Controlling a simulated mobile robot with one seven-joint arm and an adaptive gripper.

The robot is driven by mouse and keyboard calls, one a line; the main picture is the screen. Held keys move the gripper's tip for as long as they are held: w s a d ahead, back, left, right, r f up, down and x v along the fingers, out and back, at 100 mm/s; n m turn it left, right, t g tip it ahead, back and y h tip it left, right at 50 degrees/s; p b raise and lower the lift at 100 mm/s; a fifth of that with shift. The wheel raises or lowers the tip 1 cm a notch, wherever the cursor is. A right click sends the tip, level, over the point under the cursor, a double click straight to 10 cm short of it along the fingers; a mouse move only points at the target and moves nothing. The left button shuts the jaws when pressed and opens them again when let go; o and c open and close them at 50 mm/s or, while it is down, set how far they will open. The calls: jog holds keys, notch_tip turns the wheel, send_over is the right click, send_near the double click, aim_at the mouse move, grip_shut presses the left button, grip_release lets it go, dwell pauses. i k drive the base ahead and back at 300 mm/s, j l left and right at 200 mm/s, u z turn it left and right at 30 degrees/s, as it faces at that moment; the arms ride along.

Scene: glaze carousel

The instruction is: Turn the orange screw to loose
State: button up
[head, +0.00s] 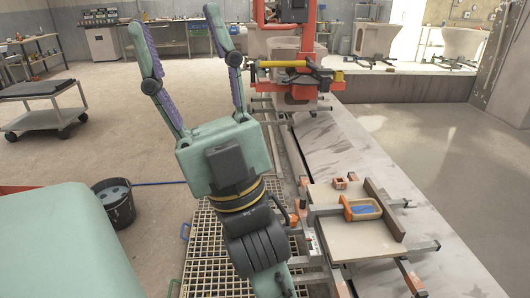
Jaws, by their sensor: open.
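My gripper (173,18) is teal with purple finger pads. It is raised in the upper left middle, with its two fingers spread wide and nothing between them. No part can be clearly made out as the orange screw. Small orange parts (303,182) sit at the left edge of a board on the rail to the right of my wrist. A larger orange-red clamp frame (285,83) with a yellow bar (284,64) holds a pale basin-like piece (286,48) behind and right of my gripper. My gripper is apart from all of these.
A black bucket (117,220) stands on the floor at left. A wheeled cart (48,120) stands farther back.

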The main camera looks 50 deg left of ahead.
aim_at(294, 219)
jog(key=u, duration=1.1)
